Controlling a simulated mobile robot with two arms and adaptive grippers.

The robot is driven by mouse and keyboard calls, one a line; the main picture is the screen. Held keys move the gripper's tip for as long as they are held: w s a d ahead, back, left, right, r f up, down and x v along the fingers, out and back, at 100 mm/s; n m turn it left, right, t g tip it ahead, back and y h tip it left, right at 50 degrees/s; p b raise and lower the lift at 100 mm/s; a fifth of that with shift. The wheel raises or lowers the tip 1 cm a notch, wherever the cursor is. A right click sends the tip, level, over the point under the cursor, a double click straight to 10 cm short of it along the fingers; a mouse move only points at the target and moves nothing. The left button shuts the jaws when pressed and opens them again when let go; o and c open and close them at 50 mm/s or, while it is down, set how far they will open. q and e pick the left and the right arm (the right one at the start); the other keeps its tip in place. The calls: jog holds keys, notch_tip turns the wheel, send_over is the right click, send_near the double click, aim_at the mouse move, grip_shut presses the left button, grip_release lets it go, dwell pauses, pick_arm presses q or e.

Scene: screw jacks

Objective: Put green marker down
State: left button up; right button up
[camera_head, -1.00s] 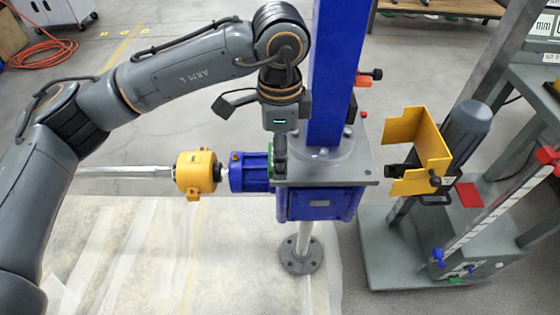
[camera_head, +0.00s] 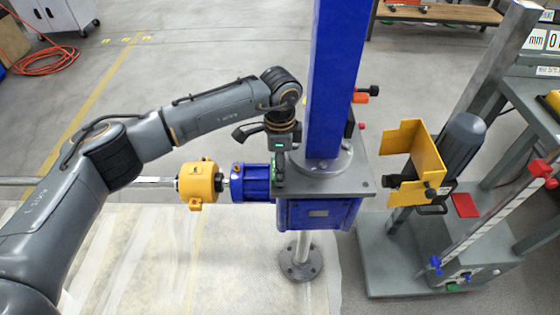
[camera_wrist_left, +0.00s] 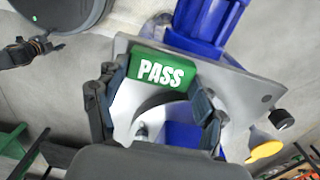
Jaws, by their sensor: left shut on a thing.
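In the left wrist view, the green marker (camera_wrist_left: 162,69) is a block with white PASS lettering. It sits between the fingertips of my left gripper (camera_wrist_left: 152,82), which is shut on it. The marker is over or against the grey top plate (camera_wrist_left: 237,95) of the screw jack; contact is unclear. In the head view, my left gripper (camera_head: 279,176) points down at the plate's left edge, beside the blue column (camera_head: 330,85). The arm and fingers largely hide the marker there. My right gripper is not in view.
A yellow coupling (camera_head: 197,183) and blue flanged cylinder (camera_head: 250,182) lie left of the jack. To the right stand a yellow bracket (camera_head: 428,160), a grey motor (camera_head: 462,140) and a scale with red and blue clamps. Open floor lies at the upper left.

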pick_arm(q)
jog(key=shift+f, duration=0.1)
jog(key=o, duration=1.2)
notch_tip(320, 180, up, 12)
jog(key=shift+r+b, duration=0.15)
jog(key=shift+b, duration=0.8)
